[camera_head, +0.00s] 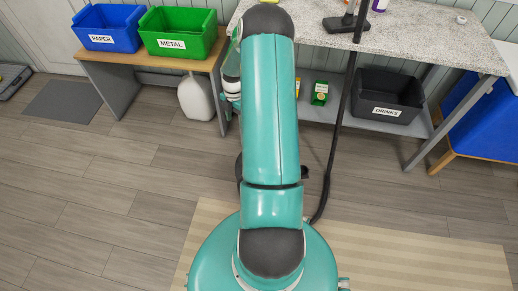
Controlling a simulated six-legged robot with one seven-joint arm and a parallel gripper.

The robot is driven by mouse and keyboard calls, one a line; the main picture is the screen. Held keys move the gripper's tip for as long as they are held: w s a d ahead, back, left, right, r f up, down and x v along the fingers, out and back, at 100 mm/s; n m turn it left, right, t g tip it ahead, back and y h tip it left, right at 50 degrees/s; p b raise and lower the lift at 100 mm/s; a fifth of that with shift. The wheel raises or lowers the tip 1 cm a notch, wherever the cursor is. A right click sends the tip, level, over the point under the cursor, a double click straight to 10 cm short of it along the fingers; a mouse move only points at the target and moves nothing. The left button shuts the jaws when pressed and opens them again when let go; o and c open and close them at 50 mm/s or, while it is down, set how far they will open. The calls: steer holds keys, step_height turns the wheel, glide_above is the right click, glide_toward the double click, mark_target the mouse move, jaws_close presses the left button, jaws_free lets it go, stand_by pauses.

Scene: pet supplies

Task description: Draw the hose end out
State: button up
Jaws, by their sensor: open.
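A long black hose or tube (334,140) runs from the table top down past the table's front edge to the floor, where it curves in beside my teal base. At its upper end a dark, flat nozzle-like piece (345,22) rests on the speckled table (420,45). The lower end goes out of sight behind my base, so I cannot tell what it joins. My arm stands upright in the middle of the view and covers what lies behind it. My gripper cannot be made out. Small dark parts show on both sides of the arm low down; I cannot tell what they are.
A dark DRINKS crate (387,97) and a green box (320,93) stand on the table's lower shelf. A blue PAPER bin (108,27) and a green METAL bin (180,33) sit on a bench at left. A white jug (196,98) is nearby.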

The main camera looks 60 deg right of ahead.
steer(key=s+d+f+n+y, duration=0.15)
steer(key=s+f, duration=0.25)
steer(key=f, duration=0.5)
steer(key=s+d+f+n+y, duration=0.1)
steer(key=s+d+f+n, duration=0.1)
steer(key=s+f, duration=0.5)
steer(key=shift+t, duration=0.3)
steer(key=x, duration=0.5)
steer(key=w+x, duration=0.1)
steer(key=x, duration=0.4)
steer(key=w+x, duration=0.1)
steer(key=x, duration=0.5)
steer(key=shift+d+f, duration=0.15)
steer(key=shift+d, duration=0.1)
steer(key=c, duration=1.1)
steer(key=shift+r, duration=3)
